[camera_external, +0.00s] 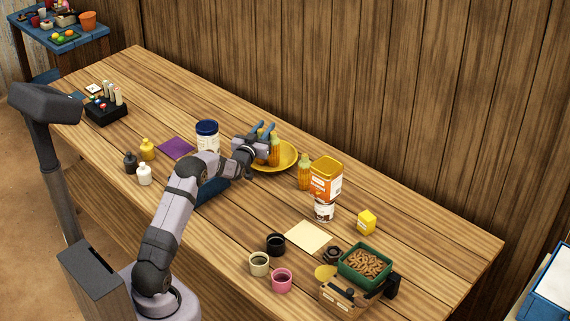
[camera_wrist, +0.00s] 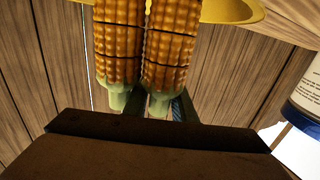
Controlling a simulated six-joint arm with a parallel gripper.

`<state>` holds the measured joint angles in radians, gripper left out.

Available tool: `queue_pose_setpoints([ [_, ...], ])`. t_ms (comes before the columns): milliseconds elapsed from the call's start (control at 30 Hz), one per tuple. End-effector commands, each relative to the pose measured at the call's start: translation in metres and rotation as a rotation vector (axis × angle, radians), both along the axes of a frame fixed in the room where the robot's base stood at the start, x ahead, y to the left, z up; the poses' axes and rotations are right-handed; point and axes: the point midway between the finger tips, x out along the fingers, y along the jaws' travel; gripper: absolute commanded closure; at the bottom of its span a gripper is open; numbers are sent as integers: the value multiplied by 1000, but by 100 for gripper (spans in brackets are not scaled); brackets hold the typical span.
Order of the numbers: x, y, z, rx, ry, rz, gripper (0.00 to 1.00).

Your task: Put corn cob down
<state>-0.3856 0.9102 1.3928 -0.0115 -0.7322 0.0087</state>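Two corn cobs stand side by side, upright with green ends up, at a yellow plate (camera_external: 290,162). They are the left cob (camera_external: 261,149) and the right cob (camera_external: 274,150) in the external view. In the wrist view, which looks upside down, the cobs (camera_wrist: 118,45) (camera_wrist: 168,45) fill the middle, with the plate (camera_wrist: 235,10) at the top. My gripper (camera_external: 265,130) is at their green tops, its blue-tipped fingers apart around one cob's green end. Whether the fingers press on it is hidden. A third cob (camera_external: 304,176) stands right of the plate.
An orange-and-white box (camera_external: 326,180) on a can stands beside the third cob. A blue-lidded jar (camera_external: 207,137) is left of my gripper. A yellow cube (camera_external: 366,222), cups (camera_external: 260,264) and a green box of brown pieces (camera_external: 366,264) are to the right. Bare wood lies in front of the plate.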

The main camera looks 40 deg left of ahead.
Motion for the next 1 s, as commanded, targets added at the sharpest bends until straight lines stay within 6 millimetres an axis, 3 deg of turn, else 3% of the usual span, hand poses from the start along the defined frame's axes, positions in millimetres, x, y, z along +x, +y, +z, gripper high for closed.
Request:
queue_pose_setpoints([
  [467,-4,-2,3,0,1,0,76],
  [667,-20,-8,3,0,1,0,76],
  [1000,-64,-27,2,0,0,0,76],
])
